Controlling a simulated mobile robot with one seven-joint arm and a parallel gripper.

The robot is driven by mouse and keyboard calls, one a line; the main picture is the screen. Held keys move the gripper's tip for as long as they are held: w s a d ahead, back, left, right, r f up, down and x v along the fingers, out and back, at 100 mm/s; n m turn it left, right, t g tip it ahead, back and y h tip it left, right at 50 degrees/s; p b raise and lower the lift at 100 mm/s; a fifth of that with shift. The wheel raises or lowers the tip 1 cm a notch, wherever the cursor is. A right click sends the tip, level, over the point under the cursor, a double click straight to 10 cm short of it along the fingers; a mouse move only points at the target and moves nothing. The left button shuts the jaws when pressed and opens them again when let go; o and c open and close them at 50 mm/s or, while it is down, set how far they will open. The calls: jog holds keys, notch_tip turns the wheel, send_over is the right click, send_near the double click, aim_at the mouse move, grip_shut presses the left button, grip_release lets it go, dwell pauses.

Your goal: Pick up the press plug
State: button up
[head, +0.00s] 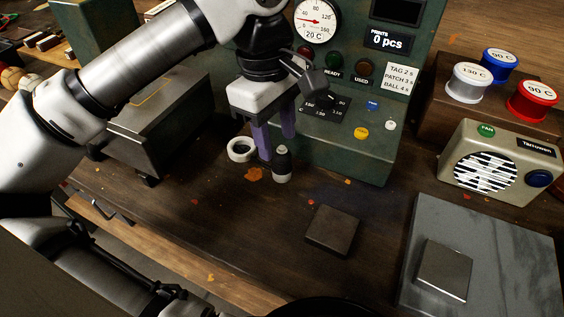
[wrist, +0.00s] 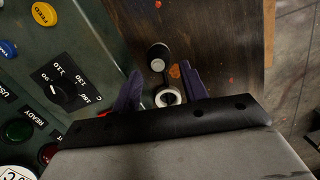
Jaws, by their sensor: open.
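A small upright cylinder, dark on top with a pale base, looks like the press plug (head: 282,165). It stands on the wooden bench in front of the green machine; it also shows in the wrist view (wrist: 157,54). My gripper (head: 276,147) is open, its purple fingers pointing down just behind and beside the plug. In the wrist view the gripper (wrist: 160,75) has the plug just beyond the fingertips, roughly centred between them. Nothing is held. A gap between fingers and plug is hard to judge.
A white ring (head: 241,149) lies left of the fingers and also shows in the wrist view (wrist: 168,97). The green machine (head: 345,150) stands close behind. A dark square block (head: 333,230) lies to the front right, near a grey slab (head: 500,285).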

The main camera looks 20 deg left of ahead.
aim_at(281, 150)
jog(key=shift+d+f, duration=0.25)
jog(key=shift+f, duration=1.05)
jog(key=shift+d+f, duration=0.25)
jog(key=shift+f, duration=1.05)
jog(key=c, duration=0.7)
